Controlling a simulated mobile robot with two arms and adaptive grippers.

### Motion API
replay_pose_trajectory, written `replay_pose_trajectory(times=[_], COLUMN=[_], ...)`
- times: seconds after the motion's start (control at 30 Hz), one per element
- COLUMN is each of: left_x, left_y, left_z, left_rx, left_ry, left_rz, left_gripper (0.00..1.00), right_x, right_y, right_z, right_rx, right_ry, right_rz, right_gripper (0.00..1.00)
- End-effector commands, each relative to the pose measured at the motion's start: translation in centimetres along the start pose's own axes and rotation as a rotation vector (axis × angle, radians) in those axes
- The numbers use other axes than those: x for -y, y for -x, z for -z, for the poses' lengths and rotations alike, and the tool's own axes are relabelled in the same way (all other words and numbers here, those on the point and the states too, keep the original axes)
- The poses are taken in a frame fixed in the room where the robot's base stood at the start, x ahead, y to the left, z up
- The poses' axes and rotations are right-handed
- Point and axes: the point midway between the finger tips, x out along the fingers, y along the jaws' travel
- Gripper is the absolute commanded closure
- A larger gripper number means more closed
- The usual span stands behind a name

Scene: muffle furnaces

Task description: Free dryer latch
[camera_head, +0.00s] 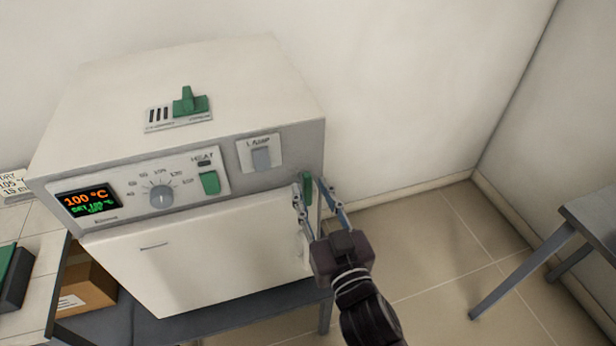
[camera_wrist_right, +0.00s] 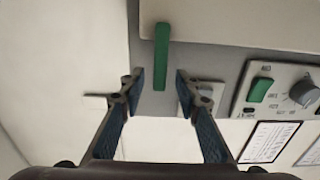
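The white dryer (camera_head: 200,245) stands on a dark table. Its display (camera_head: 88,202) reads 100 °C. The green latch (camera_head: 307,186) is an upright bar at the right end of the grey front panel; it also shows in the right wrist view (camera_wrist_right: 161,48). My right gripper (camera_head: 312,184) is open at the latch, with one finger on each side. In the right wrist view the bar's end lies between the fingertips (camera_wrist_right: 159,80), with a gap visible on both sides. Contact cannot be seen. My left gripper is not in view.
The panel carries a dial (camera_head: 161,197), a green heat switch (camera_head: 210,183) and a grey lamp switch (camera_head: 262,158). A green slider (camera_head: 190,101) sits on top. A cardboard box (camera_head: 88,283) is at lower left. A grey table (camera_head: 597,222) stands right; floor between is clear.

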Motion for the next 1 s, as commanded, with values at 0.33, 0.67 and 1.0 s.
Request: replay_pose_trajectory(times=[0.33,0.67,1.0], left_x=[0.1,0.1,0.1], left_y=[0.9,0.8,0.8], left_z=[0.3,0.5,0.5], left_rx=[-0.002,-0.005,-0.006], left_ry=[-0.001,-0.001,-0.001], left_rz=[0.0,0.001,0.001], left_gripper=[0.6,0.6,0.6], right_x=[0.0,0.0,0.0], right_y=[-3.1,-3.2,-3.2], right_z=[0.1,0.0,0.0], right_rx=[0.0,0.0,0.001], right_ry=[0.0,0.0,0.0], right_rz=[0.0,0.0,0.0], right_gripper=[0.7,0.76,1.0])
